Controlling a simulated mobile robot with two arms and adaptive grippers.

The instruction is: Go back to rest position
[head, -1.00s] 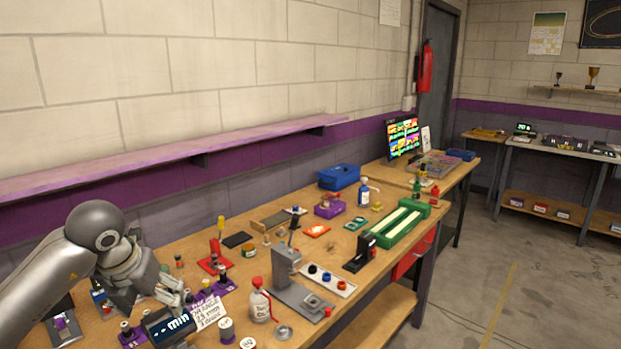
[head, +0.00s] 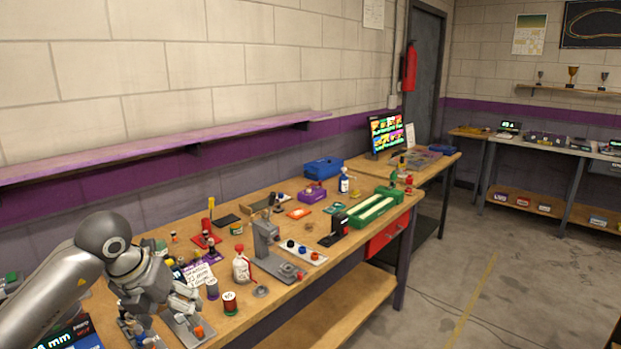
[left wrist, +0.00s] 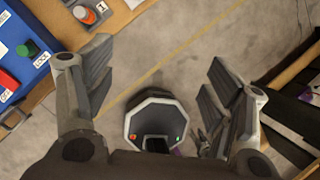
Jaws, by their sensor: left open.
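My left arm comes in from the lower left of the head view. Its left gripper (head: 188,306) appears in front of the near left part of the workbench (head: 330,265). In the left wrist view the two fingers of the left gripper (left wrist: 160,85) stand wide apart with nothing between them. Bare concrete floor (left wrist: 185,55) shows beyond them. My right gripper is in neither view.
The floor (head: 480,270) at right is clear.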

